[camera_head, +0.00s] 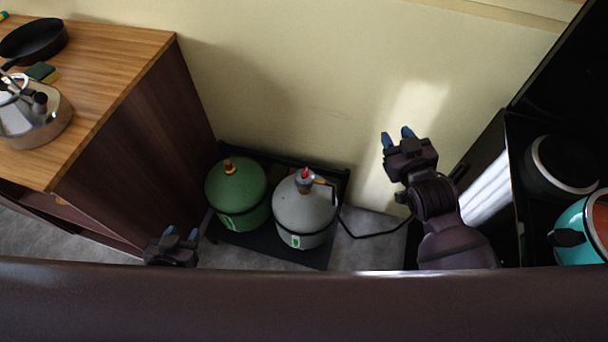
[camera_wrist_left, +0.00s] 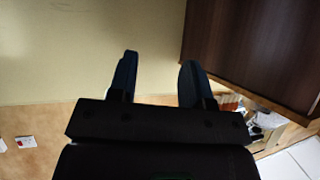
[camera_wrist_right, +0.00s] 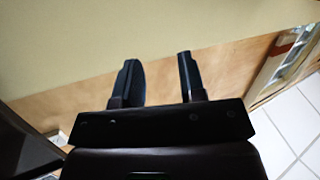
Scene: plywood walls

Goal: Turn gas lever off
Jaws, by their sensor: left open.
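A grey gas cylinder (camera_head: 303,214) stands on a dark low tray against the wall, with a red lever (camera_head: 305,173) and a brass fitting on its top. A green gas cylinder (camera_head: 236,190) with a brass valve stands to its left. My left gripper (camera_head: 181,233) is low at the left, left of the green cylinder and apart from it. It is open and empty in the left wrist view (camera_wrist_left: 157,75). My right gripper (camera_head: 398,137) is raised to the right of the grey cylinder, apart from it. Its fingers are apart and empty in the right wrist view (camera_wrist_right: 159,75).
A wooden counter (camera_head: 120,60) with a kettle (camera_head: 35,115) and a black pan (camera_head: 33,40) is on the left. A stove with a black pot (camera_head: 560,165) and a teal pot (camera_head: 578,230) is on the right. A black hose (camera_head: 372,234) runs right from the cylinders.

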